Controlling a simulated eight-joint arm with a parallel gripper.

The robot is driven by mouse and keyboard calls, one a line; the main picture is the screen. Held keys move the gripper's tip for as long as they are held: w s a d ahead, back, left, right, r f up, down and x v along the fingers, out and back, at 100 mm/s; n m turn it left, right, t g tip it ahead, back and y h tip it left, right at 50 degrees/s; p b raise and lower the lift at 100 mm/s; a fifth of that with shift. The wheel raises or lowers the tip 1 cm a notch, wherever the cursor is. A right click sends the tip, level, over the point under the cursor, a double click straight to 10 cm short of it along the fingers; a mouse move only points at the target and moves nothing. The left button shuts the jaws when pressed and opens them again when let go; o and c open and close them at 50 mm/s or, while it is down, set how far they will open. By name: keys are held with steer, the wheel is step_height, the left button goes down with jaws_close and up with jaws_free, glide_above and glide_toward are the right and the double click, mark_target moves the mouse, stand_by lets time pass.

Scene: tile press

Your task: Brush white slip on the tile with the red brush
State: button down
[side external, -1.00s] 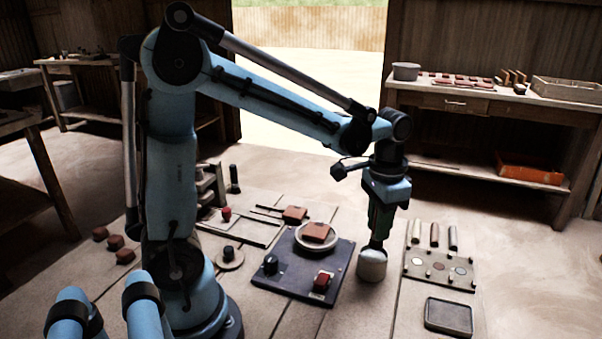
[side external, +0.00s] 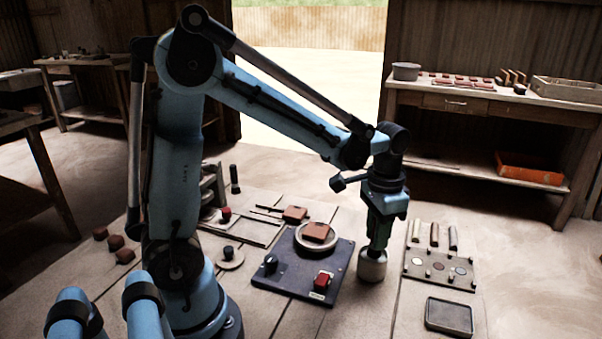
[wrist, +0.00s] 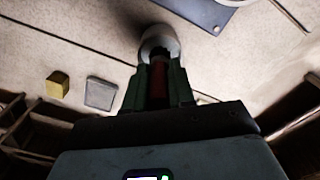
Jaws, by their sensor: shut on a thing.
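The pot also shows in the wrist view (wrist: 158,38). A reddish tile (side external: 317,232) lies on a round pale wheel (side external: 303,246) on the dark base plate, left of my gripper.
The dark base plate (side external: 293,283) carries a black knob (side external: 271,262) and a red button (side external: 323,280). Right of the pot are a board with round discs (side external: 413,271), several upright rods and a shallow dark tray (side external: 449,316). Another tile (side external: 295,213) lies behind the wheel.

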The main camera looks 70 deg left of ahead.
steer(key=shift+f, duration=0.6)
stand_by(1.4)
steer(key=shift+r, duration=0.1)
steer(key=shift+r, duration=3.45)
